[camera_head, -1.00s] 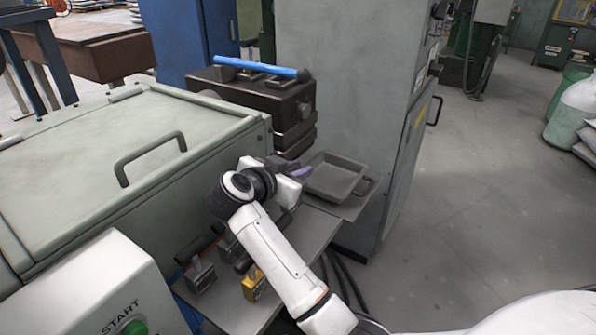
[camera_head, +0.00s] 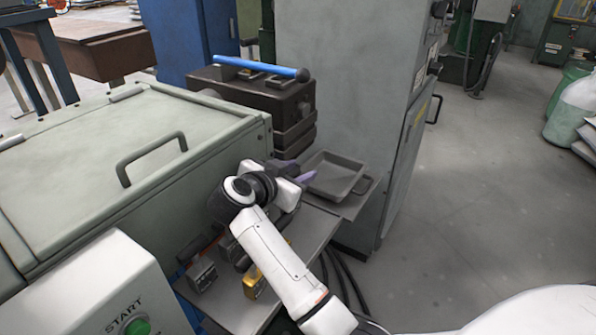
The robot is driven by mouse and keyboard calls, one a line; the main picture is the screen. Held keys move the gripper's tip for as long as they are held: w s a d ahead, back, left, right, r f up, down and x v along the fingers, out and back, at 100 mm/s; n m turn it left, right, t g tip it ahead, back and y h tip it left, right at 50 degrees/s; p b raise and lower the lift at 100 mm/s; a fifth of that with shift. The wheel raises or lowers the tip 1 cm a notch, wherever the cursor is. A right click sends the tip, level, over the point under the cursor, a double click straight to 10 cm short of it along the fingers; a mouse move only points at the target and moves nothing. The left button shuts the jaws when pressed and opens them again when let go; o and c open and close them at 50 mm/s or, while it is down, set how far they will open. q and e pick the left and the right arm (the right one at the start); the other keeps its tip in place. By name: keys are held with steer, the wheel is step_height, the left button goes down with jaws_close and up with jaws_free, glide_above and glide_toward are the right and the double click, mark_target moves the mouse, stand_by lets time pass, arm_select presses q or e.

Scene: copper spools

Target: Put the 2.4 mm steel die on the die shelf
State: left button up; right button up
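My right arm reaches in from the bottom, and its gripper (camera_head: 296,174) is over the back of a grey shelf (camera_head: 312,232), just left of a shallow grey tray (camera_head: 338,176). A small purple piece shows at the gripper's tip; I cannot tell whether it is a finger or something held. A dark block with a handle (camera_head: 202,275) and a yellow block (camera_head: 254,283) sit on the shelf's front left part. They look like dies, but no size marking is legible. The wrist hides part of the shelf. My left gripper is out of view.
A green-grey machine cover with a handle (camera_head: 152,158) borders the shelf on the left. A dark block stack (camera_head: 252,98) with a blue bar on top stands behind. A tall grey cabinet (camera_head: 345,80) rises behind the tray. Open floor lies to the right.

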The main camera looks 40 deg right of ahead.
steer(key=shift+f, duration=0.25)
steer(key=shift+r, duration=0.2)
steer(key=v, duration=0.4)
steer(key=r+v, duration=0.1)
steer(key=v, duration=0.3)
steer(key=shift+w+d+p, duration=0.1)
steer(key=shift+d+p, duration=0.1)
steer(key=shift+p, duration=0.1)
